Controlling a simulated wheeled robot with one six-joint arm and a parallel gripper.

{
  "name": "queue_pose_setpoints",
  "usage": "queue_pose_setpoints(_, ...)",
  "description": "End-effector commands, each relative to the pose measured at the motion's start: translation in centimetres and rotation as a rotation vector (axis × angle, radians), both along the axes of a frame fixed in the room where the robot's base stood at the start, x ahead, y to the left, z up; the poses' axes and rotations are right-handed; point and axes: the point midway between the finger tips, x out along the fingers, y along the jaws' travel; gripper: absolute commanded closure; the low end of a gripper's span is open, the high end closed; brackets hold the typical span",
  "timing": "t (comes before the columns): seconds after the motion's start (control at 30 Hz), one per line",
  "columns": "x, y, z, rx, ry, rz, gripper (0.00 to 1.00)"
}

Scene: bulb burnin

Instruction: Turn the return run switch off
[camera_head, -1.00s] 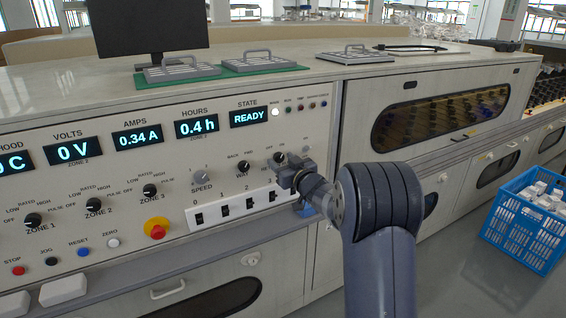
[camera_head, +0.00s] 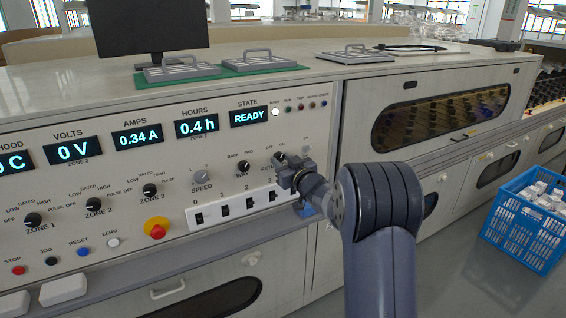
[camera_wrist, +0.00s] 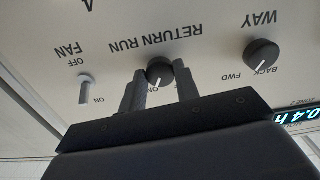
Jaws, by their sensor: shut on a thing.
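The return run switch (camera_wrist: 159,70) is a black round knob with a white pointer line on the pale control panel. In the wrist view the panel lettering is upside down, and the pointer slants toward the lower left of the picture. My gripper (camera_wrist: 162,84) has one finger on each side of the knob and is shut on it. The fingers hide part of the on and off lettering.
The way knob (camera_wrist: 262,54) and the fan toggle (camera_wrist: 86,90) flank the switch. A row of rocker switches (camera_head: 236,209) lies below. A red emergency button (camera_head: 157,229) on a yellow base is farther left. A blue crate (camera_head: 525,235) stands on the floor at right.

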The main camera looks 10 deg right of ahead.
Motion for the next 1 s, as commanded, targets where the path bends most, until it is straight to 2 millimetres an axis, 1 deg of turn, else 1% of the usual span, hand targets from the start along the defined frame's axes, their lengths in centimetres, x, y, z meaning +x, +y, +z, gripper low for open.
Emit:
queue_pose_setpoints(0.17,0.01,-0.01,-0.18,-0.056,-0.018,0.000,0.93)
queue_pose_setpoints(0.37,0.02,-0.03,-0.33,-0.186,-0.060,0.000,0.93)
queue_pose_setpoints(1.0,0.05,-0.09,-0.26,-0.742,-0.240,0.001,0.93)
